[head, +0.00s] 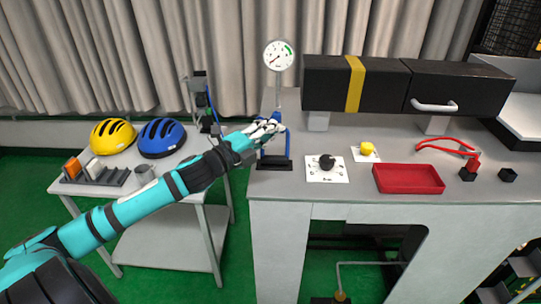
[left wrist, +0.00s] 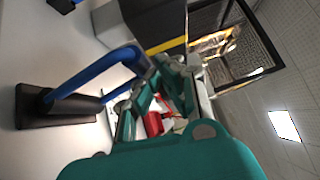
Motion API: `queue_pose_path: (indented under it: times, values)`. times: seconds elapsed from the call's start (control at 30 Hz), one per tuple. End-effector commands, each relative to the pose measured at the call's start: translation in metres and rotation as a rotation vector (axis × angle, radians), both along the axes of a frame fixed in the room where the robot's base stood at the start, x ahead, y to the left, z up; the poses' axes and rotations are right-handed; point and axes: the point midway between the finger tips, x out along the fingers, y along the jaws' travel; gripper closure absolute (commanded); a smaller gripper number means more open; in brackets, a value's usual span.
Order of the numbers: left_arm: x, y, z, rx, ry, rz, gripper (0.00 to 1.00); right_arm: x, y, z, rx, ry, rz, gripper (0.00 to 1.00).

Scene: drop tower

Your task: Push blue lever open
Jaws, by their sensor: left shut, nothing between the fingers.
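The blue lever (head: 287,145) stands on a black base (head: 273,164) at the left end of the grey workbench. It also shows in the left wrist view as a blue bar (left wrist: 92,72) that bends over toward my fingers, with its black base (left wrist: 32,106). My left gripper (head: 272,126) is shut and empty at the upper part of the lever and hides some of it. The fingers are close beside the bar's bent end; I cannot tell whether they touch it. My right gripper is not in the frames.
A round gauge (head: 279,55) stands behind the lever. Right of it are a black knob (head: 327,162), a yellow knob (head: 367,148), a red tray (head: 408,179) and a black cabinet (head: 385,85). A side table holds yellow (head: 112,136) and blue (head: 162,138) helmets.

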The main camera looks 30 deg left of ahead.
Motion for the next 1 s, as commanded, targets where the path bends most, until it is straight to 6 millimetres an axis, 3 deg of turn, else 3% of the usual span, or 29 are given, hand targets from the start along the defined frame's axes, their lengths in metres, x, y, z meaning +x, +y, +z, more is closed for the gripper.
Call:
queue_pose_path:
  times: [1.0]
  values:
    - [0.009,0.0056,0.0017,0.0,0.0,0.0,1.0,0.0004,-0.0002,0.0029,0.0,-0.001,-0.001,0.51]
